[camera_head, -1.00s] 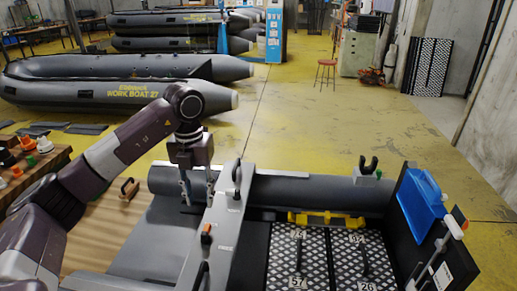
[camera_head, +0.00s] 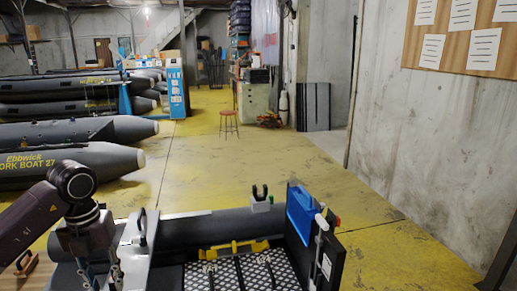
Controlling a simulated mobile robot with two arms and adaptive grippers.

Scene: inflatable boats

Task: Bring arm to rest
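My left arm (camera_head: 30,215) is dark purple and comes in from the left. Its gripper (camera_head: 98,272) points down at the lower left, beside the grey panel of the boat in front of me. The two fingers look apart, with nothing seen between them; their tips are near the bottom edge. My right arm and gripper are not in view. The near boat (camera_head: 210,225) has a grey tube, a yellow bracket (camera_head: 237,248) and dark patterned floor plates (camera_head: 240,273).
A dark clamp-like fitting (camera_head: 261,198) sits on the tube. Grey work boats (camera_head: 75,163) lie at the left. The yellow floor (camera_head: 240,165) between is open.

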